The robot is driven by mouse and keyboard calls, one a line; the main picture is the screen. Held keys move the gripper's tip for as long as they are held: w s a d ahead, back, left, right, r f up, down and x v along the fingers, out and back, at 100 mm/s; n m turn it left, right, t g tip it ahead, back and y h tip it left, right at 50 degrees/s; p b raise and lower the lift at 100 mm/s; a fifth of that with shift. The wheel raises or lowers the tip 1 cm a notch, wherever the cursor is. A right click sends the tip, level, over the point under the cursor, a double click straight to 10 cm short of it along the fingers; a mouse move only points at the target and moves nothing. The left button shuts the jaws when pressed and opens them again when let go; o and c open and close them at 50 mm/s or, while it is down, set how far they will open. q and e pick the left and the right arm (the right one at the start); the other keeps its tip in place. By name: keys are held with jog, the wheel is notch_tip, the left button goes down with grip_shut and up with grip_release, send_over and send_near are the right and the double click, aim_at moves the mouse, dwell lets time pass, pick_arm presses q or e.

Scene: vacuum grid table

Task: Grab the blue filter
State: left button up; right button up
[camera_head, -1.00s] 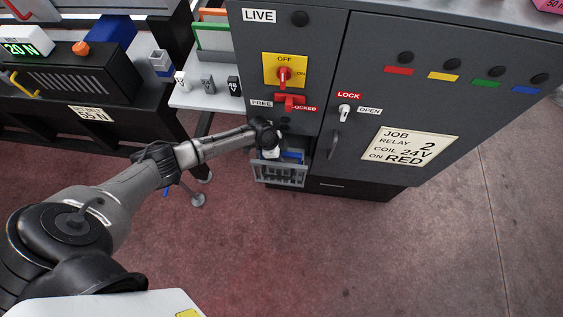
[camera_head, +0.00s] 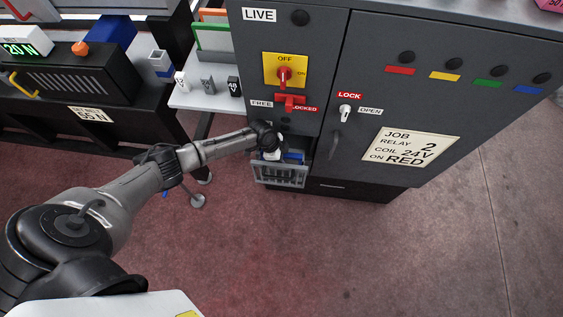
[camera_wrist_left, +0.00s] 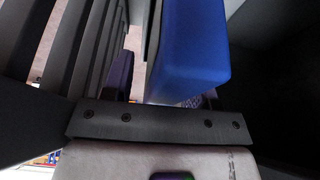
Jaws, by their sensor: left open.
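The blue filter (camera_head: 294,156) sits in a grey slotted drawer (camera_head: 280,175) pulled out low on the cabinet; only its top shows in the head view. In the left wrist view the blue filter (camera_wrist_left: 190,50) is a large smooth block close to the camera, right of the drawer's grey slats. My left gripper (camera_head: 271,152) is open at the drawer, left of the filter's visible part. In the wrist view one dark finger shows left of the filter, and the filter partly hides what is behind it. Contact cannot be told. My right gripper is not in view.
The grey cabinet (camera_head: 400,110) rises directly above the drawer, with a yellow OFF/ON switch (camera_head: 284,71) and a red lock handle (camera_head: 290,101). A white shelf (camera_head: 205,98) with small blocks is at the left. The floor in front is clear.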

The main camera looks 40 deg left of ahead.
pick_arm(q)
grip_shut()
dwell(0.6)
